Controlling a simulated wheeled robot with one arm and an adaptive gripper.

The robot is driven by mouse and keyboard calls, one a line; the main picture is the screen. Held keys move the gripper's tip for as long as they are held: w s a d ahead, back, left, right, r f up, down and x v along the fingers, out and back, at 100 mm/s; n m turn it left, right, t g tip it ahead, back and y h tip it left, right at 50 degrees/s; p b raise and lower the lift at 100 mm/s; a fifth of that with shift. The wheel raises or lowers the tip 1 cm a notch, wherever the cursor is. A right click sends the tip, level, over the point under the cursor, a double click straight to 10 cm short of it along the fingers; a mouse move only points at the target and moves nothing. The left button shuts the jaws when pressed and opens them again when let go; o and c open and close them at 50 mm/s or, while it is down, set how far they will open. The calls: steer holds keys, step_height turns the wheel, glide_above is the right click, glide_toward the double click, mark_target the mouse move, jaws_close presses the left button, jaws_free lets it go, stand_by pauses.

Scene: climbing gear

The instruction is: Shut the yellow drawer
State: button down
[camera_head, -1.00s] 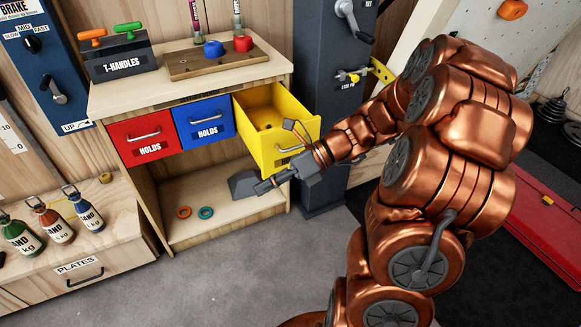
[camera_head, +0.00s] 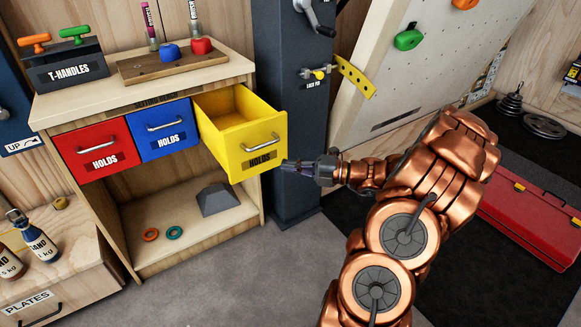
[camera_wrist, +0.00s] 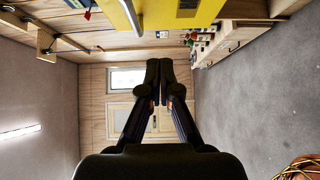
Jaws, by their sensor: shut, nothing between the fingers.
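The yellow drawer (camera_head: 246,160) sticks out open from the right end of the drawer row, with a grey bar handle (camera_head: 260,143) and a HOLDS label on its front. Its inside looks empty in the part that shows. My gripper (camera_head: 284,165) is shut and empty, just right of the drawer's front at the height of its lower right part. I cannot tell whether the tip touches the front. In the wrist view, my shut fingers (camera_wrist: 159,65) point ahead, and the yellow drawer (camera_wrist: 180,14) shows at the top edge, apart from them in the picture.
A red drawer (camera_head: 97,149) and a blue drawer (camera_head: 162,131) are shut in the same wooden bench. A grey wedge (camera_head: 217,200) and two rings lie on the shelf below. A dark blue post (camera_head: 288,100) stands right behind my gripper. The floor in front is clear.

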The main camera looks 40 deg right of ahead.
mark_target(257, 153)
steer(key=b+x, duration=0.1)
steer(key=x, duration=0.2)
steer(key=d+x, duration=0.1)
steer(key=x, duration=0.2)
steer(key=w+b+x, duration=0.1)
steer(key=x, duration=0.1)
steer(key=shift+w+a+f+b, duration=0.1)
steer(key=shift+w+b, duration=0.2)
steer(key=shift+w, duration=0.8)
steer(key=shift+w+r+p, duration=0.2)
steer(key=shift+r+p, duration=0.1)
steer(key=shift+p, duration=0.25)
